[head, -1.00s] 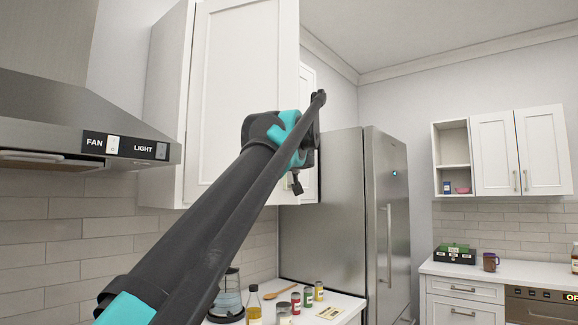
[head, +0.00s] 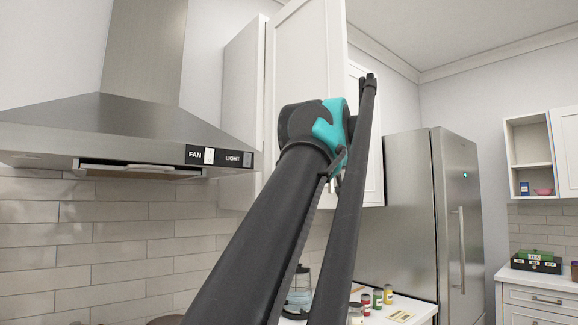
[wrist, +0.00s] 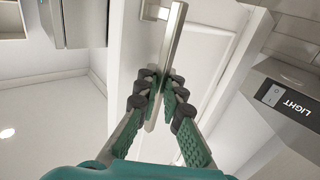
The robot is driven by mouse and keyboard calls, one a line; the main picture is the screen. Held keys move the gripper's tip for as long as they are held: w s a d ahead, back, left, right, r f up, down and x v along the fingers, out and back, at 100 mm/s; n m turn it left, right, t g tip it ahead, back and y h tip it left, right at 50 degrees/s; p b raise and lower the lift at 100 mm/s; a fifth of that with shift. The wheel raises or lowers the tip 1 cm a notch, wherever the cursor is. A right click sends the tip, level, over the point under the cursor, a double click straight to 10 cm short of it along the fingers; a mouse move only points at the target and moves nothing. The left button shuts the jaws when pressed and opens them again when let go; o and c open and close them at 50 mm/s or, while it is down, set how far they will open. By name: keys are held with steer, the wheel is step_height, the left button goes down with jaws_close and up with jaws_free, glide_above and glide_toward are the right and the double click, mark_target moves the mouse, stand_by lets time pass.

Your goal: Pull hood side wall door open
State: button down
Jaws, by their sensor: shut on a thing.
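The hood side wall door (head: 305,60) is a tall white panelled cabinet door right of the range hood. It looks turned out from its cabinet (head: 245,85), but my arm covers much of it and I cannot tell how far. In the wrist view the door (wrist: 205,50) carries a metal bar handle (wrist: 172,42). My gripper (wrist: 162,80) is shut around this handle, one finger on each side, near the bar's lower end in the picture. In the head view my arm hides the fingers and the handle.
The steel hood (head: 110,125) with its FAN and LIGHT switches is close on the left; it also shows in the wrist view (wrist: 285,100). A steel fridge (head: 410,200) stands to the right. Several jars and cans stand on the counter (head: 412,312) below.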

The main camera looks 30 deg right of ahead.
steer(key=c, duration=1.6)
jaws_free()
steer(key=shift+v, duration=5.95)
